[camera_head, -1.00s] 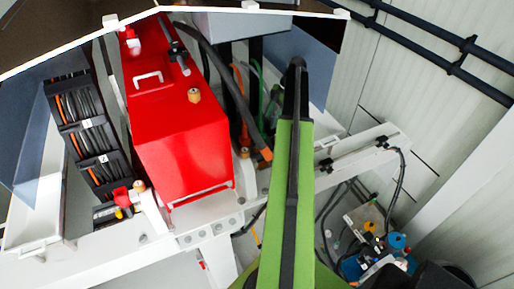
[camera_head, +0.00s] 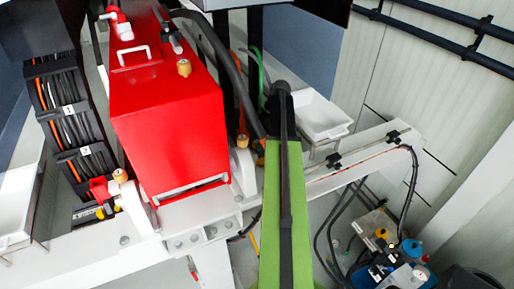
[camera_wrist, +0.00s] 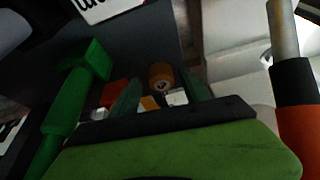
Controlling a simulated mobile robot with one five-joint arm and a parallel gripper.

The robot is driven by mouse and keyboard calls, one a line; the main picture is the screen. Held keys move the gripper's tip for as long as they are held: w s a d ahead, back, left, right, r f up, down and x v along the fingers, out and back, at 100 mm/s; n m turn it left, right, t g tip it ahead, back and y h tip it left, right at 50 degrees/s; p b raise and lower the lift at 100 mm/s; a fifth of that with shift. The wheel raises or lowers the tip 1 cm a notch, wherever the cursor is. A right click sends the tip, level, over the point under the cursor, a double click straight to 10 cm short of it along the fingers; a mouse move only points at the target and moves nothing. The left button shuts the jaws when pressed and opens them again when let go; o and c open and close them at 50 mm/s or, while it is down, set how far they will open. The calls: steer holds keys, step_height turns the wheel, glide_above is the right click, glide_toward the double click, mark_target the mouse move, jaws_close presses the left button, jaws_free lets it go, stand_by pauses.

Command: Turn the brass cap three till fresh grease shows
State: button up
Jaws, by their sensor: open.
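In the head view a brass cap (camera_head: 184,67) stands on top of the red housing (camera_head: 165,125). A second brass cap (camera_head: 120,176) sits low at its left, and a third (camera_head: 242,142) low at its right, beside my green arm. No number shows on the caps, so I cannot tell which is cap three. In the wrist view my gripper (camera_wrist: 162,90) is open, its dark green fingers apart. A brass-coloured cap (camera_wrist: 161,72) with a dark centre shows beyond the fingers, apart from them. I cannot tell if grease shows. My gripper is hidden in the head view.
A thick black hose (camera_head: 215,45) runs close behind the housing's right side. A white tray (camera_head: 318,115) stands right of my arm. In the wrist view a green T-shaped handle (camera_wrist: 75,90) is at left and an orange-black rod (camera_wrist: 292,90) at right.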

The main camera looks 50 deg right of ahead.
steer(key=shift+r, duration=0.1)
jaws_close()
steer(key=shift+a, duration=0.1)
stand_by(0.7)
steer(key=shift+m, duration=0.4)
steer(key=m+t, duration=0.1)
steer(key=m, duration=0.1)
steer(key=m+t+h, duration=0.1)
steer(key=m, duration=0.2)
steer(key=shift+s+a+m+h, duration=0.1)
steer(key=shift+m+h, duration=0.2)
steer(key=m+h, duration=0.1)
steer(key=m, duration=0.1)
steer(key=m+h, duration=0.1)
steer(key=m, duration=0.2)
steer(key=shift+a+t, duration=0.1)
steer(key=shift+t, duration=0.2)
steer(key=shift+m, duration=0.3)
